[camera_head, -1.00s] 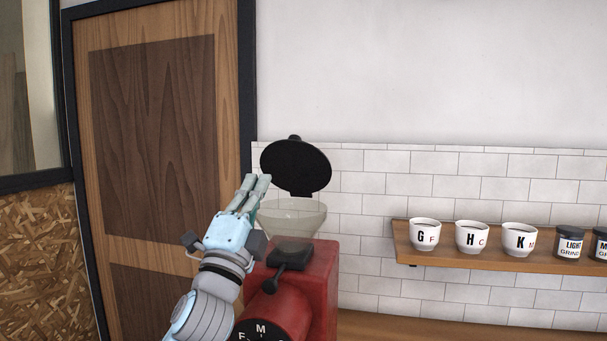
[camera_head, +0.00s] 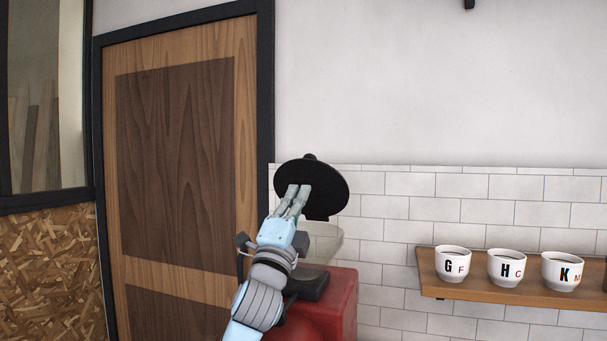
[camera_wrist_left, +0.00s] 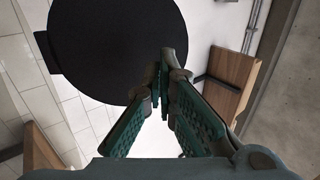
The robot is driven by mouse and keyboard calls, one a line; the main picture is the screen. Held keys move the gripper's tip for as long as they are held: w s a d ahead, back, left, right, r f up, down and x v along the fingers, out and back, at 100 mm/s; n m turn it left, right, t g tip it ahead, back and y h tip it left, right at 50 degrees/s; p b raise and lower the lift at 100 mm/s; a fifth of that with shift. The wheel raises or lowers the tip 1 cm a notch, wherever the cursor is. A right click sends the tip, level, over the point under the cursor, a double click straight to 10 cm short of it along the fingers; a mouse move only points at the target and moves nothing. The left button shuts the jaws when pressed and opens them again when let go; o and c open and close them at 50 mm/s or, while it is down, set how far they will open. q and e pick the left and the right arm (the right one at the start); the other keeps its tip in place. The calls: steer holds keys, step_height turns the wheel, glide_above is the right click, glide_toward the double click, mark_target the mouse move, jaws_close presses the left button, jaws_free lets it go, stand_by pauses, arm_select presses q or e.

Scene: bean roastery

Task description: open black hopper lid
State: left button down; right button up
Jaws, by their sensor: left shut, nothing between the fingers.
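The black hopper lid (camera_head: 326,184) is a round disc tilted up steeply above the clear hopper (camera_head: 326,243), which sits on the red grinder (camera_head: 341,300). The hopper's mouth shows uncovered below the lid. My left gripper (camera_head: 298,190) is shut and empty, its fingertips in front of the lid's lower left part in the head view. In the left wrist view the lid (camera_wrist_left: 115,45) fills the upper middle, and the left gripper's fingertips (camera_wrist_left: 166,72) overlap its lower right edge. I cannot tell whether they touch it. The right gripper is not in view.
A wooden shelf (camera_head: 500,291) on the tiled wall at the right holds white lettered cups, including the G cup (camera_head: 452,263), the H cup (camera_head: 506,268) and the K cup (camera_head: 562,271). A wooden door (camera_head: 180,160) stands behind on the left.

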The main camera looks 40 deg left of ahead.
mark_target(307, 173)
arm_select(q)
steer(key=shift+p+x, duration=0.55)
steer(key=shift+x, duration=1.45)
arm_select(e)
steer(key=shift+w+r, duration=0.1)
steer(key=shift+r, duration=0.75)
